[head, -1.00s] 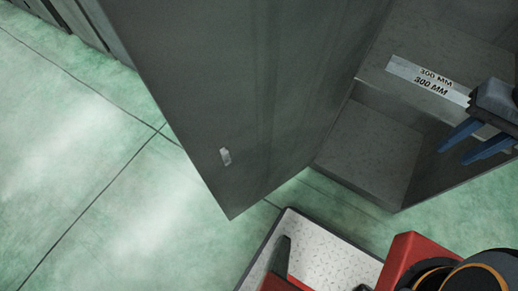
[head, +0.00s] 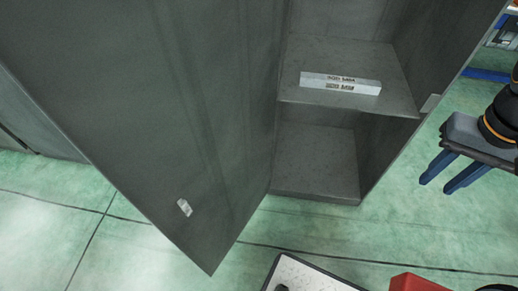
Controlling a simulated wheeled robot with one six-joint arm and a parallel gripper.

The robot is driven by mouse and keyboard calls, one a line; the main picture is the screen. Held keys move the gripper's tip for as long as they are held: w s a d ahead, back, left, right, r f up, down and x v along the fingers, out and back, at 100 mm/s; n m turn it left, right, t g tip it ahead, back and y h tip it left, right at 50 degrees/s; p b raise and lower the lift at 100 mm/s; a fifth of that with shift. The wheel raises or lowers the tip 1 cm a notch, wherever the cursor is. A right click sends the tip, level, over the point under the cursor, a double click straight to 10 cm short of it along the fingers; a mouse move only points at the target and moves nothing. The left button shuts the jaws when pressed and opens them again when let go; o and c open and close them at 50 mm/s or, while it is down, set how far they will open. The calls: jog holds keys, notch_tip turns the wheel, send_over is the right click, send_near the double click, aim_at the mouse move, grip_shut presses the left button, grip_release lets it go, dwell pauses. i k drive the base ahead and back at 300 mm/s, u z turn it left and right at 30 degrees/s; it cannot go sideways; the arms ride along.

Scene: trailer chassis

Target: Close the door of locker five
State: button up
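The grey locker door (head: 150,110) stands open, swung out toward me on the left side of the locker. A small light latch piece (head: 184,208) shows low on the door. The locker (head: 315,192) is open, with an inner shelf (head: 300,98) in view. Its number is not visible. My gripper (head: 453,182) is to the right of the locker opening, apart from the door, with its two blue fingers spread and nothing between them.
A light bar marked 300 MM (head: 340,83) lies on the shelf. A small light tab (head: 430,104) is on the locker's right edge. Shelving with blue parts (head: 490,75) stands far right.

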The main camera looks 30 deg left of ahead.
aim_at(169, 101)
jog(key=z, duration=1.85)
jog(key=k, duration=2.7)
jog(key=u, duration=0.7)
jog(key=k, duration=0.75)
jog(key=u, duration=0.5)
jog(key=i, duration=0.5)
jog(key=u, duration=0.05)
